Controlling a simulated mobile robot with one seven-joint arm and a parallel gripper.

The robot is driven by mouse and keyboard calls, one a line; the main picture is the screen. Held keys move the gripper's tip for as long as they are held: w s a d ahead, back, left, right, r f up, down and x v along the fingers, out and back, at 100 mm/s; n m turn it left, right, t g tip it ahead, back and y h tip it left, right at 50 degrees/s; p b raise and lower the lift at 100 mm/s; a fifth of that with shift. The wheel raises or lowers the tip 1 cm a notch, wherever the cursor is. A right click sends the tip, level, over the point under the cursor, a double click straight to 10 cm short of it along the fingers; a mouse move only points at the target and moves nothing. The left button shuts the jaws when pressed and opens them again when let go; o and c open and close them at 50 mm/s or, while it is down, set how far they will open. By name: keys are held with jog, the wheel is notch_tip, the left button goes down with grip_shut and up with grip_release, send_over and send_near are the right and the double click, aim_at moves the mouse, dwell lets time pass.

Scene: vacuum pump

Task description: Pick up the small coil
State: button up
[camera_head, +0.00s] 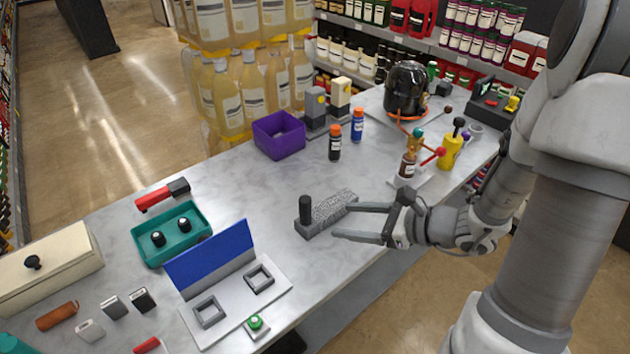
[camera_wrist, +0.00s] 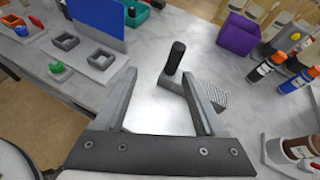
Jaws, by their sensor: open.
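No part is plainly recognisable as the small coil. The candidates I see in the head view are two small black round pieces (camera_head: 158,239) in a teal tray (camera_head: 148,258) and a brown-orange roll (camera_head: 57,316) at the lower left. My gripper (camera_head: 345,221) is open and empty over the middle of the table, and its two fingers also show in the wrist view (camera_wrist: 158,76). It is far to the right of the tray and the roll. A grey textured block (camera_head: 325,214) with an upright black post (camera_head: 306,209) is just beyond my fingertips; in the wrist view the post (camera_wrist: 174,60) is near the right finger.
A white fixture with a blue panel (camera_head: 210,258) and two square frames stands left of my gripper. A purple bin (camera_head: 279,135) and two bottles (camera_head: 335,142) stand farther back. A dark pump-like vessel (camera_head: 406,88) is at the far right. Bare tabletop lies around the block.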

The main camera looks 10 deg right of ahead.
jog(key=w+a+f+m, duration=0.1)
jog(key=w+a+f, duration=0.1)
jog(key=w, duration=0.1)
jog(key=w+a+f+t, duration=0.1)
jog(key=w+a+f, duration=0.1)
jog(key=w+a+f+m, duration=0.1)
jog(key=w+a+f, duration=0.1)
jog(key=w, duration=0.1)
jog(key=shift+w+f+m+h+b, duration=0.2)
jog(key=shift+w+m+h+b, duration=0.1)
jog(key=shift+b, duration=0.1)
jog(key=shift+t, duration=0.3)
jog(key=shift+r+x, duration=0.15)
jog(key=shift+x, duration=1.35)
jog(key=shift+r+x, duration=0.15)
jog(key=shift+x, duration=1.3)
jog(key=shift+a, duration=0.15)
jog(key=shift+c, duration=0.3)
grip_shut()
